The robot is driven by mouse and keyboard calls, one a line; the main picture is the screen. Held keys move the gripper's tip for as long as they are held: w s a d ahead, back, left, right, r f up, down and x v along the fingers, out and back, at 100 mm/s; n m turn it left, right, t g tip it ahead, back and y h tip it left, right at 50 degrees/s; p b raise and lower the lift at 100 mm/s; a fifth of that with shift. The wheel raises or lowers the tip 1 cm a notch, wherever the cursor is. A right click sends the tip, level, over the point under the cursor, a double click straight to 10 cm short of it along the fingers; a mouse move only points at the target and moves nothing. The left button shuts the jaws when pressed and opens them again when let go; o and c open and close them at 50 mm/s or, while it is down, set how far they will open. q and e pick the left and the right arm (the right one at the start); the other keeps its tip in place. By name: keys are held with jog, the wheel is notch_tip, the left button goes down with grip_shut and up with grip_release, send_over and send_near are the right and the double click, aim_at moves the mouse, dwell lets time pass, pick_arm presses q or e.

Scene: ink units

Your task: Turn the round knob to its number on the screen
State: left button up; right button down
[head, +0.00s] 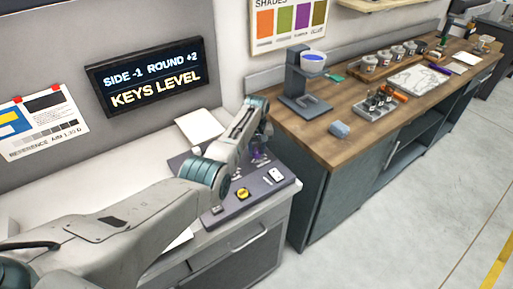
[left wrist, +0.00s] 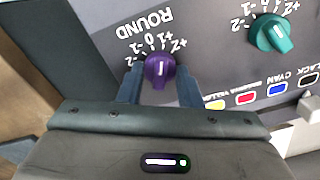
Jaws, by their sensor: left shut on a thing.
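The screen (head: 150,76) on the back wall reads "SIDE -1 ROUND +2" and "KEYS LEVEL". The purple round knob (left wrist: 159,72) sits on the grey panel under the label ROUND, with numbers from -2 to +2 around it. Its white line points up in the left wrist view, near the middle numbers; the exact number is hard to tell. My left gripper (left wrist: 160,88) is shut on this knob, one finger on each side. In the head view, my left gripper (head: 260,150) reaches down to the panel (head: 225,212). My right gripper is not in view.
A teal knob (left wrist: 274,34) with its own scale is beside the purple one. Colour keys, including a blue one (left wrist: 277,90) and a red one (left wrist: 245,97), line the panel. A wooden counter (head: 350,132) stands to the right.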

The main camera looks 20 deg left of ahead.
pick_arm(q)
jog(key=m, duration=0.4)
jog(key=shift+r+p, duration=0.1)
jog(key=shift+p, duration=0.2)
jog(key=shift+m, duration=1.3)
jog(key=o, duration=1)
jog(key=shift+c, duration=0.2)
